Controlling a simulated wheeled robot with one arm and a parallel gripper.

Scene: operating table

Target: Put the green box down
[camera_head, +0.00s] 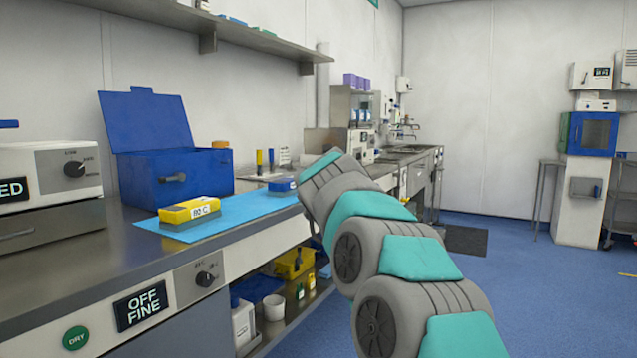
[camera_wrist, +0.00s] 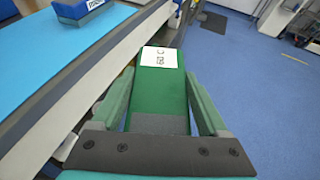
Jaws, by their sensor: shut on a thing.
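The green box (camera_wrist: 160,92) has a white label on its far end and shows in the wrist view. My gripper (camera_wrist: 160,105) is shut on it, with one finger along each side. The box is held beyond the counter's front edge, above the lower shelf and floor area. In the head view my arm hides the gripper and the box. A light-blue mat (camera_head: 215,222) lies on the counter; it also shows at the left in the wrist view (camera_wrist: 50,60).
A yellow box (camera_head: 189,210) lies on the mat's near part and a blue box (camera_head: 283,185) near its far end. An open blue case (camera_head: 178,175) stands behind. Bare mat shows between the two boxes. The lower shelf (camera_head: 290,312) holds several containers.

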